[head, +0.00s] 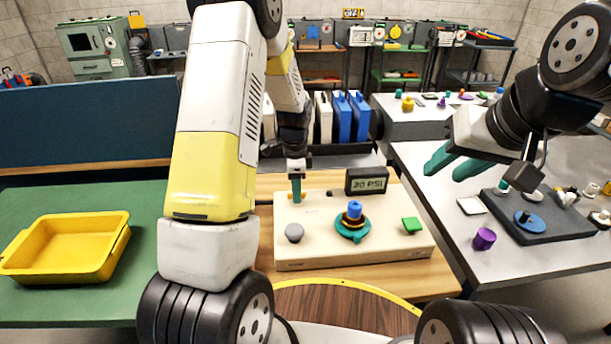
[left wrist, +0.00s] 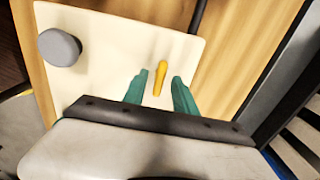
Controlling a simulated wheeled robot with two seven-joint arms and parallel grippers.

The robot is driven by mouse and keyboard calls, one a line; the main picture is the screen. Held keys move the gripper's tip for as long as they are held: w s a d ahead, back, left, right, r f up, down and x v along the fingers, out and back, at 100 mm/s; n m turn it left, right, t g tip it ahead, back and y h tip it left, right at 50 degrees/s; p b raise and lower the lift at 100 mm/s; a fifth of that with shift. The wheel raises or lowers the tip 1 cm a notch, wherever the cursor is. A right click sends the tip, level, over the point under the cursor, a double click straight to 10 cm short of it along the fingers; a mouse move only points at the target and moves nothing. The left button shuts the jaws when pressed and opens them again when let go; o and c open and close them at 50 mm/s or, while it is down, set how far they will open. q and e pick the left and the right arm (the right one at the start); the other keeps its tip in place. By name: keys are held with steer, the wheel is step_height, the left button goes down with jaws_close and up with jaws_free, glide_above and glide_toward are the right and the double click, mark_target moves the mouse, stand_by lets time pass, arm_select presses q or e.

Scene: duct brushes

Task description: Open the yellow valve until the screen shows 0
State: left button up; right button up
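The yellow valve (left wrist: 160,78) is a small lever handle on a cream panel (head: 350,252). In the left wrist view it stands between the fingertips of my left gripper (left wrist: 158,84), with a gap on both sides. In the head view my left gripper (head: 297,190) points down at the panel's back left and mostly hides the valve. The screen (head: 367,181) at the panel's back reads 20 PSI. My right gripper (head: 452,165) is open and empty, above the grey table on the right.
A yellow tray (head: 70,245) sits on the green table at left. A purple cylinder (head: 484,239) stands on the right table.

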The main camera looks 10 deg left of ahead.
arm_select(q)
jaws_close()
steer(key=shift+n, duration=0.3)
steer(key=n, duration=0.3)
steer(key=shift+n, duration=0.4)
steer(key=n, duration=0.9)
steer(key=shift+n, duration=1.8)
